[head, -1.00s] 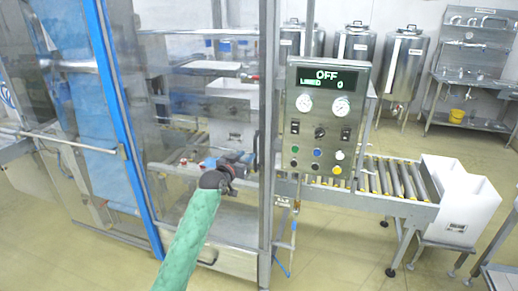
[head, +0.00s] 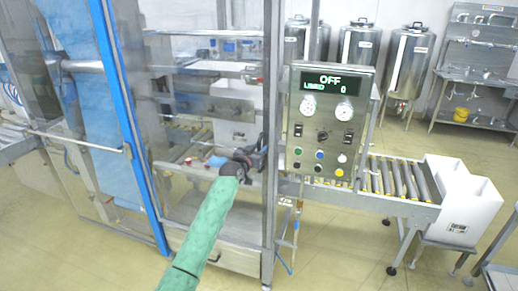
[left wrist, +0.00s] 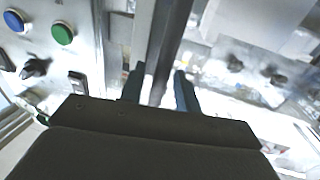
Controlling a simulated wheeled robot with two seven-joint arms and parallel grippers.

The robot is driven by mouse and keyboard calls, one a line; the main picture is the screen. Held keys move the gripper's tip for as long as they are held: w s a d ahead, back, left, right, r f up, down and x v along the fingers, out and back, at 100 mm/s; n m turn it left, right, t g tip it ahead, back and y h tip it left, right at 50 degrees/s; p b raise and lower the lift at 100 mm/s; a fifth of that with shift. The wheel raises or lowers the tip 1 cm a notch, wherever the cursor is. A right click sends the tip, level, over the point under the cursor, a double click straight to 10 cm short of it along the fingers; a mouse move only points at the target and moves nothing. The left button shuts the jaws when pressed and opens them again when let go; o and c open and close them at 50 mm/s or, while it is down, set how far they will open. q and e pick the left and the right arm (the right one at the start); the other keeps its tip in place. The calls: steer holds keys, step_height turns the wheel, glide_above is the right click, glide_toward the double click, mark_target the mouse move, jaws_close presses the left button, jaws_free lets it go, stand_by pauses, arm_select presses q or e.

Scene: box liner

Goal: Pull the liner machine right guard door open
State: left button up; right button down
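The machine's right guard door (head: 205,110) is a clear panel in a grey metal frame, between a blue-edged panel and the grey post; it looks closed. Its small dark handle (head: 262,141) is on the door's right edge, partly hidden by my gripper. My left gripper (head: 257,158) is at this handle, its arm in a green sleeve reaching up from below. In the left wrist view, the two fingers (left wrist: 159,90) are apart, with a dark upright bar between or just beyond them. I cannot tell whether they touch it. My right gripper is out of view.
The control panel (head: 325,125), reading OFF, stands just right of the post. A roller conveyor (head: 395,183) and white bin (head: 458,200) lie further right. The blue-edged panel (head: 125,120) with a horizontal bar is at left. Floor in front is clear.

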arm_select(q)
jaws_close()
steer(key=shift+s, duration=0.15)
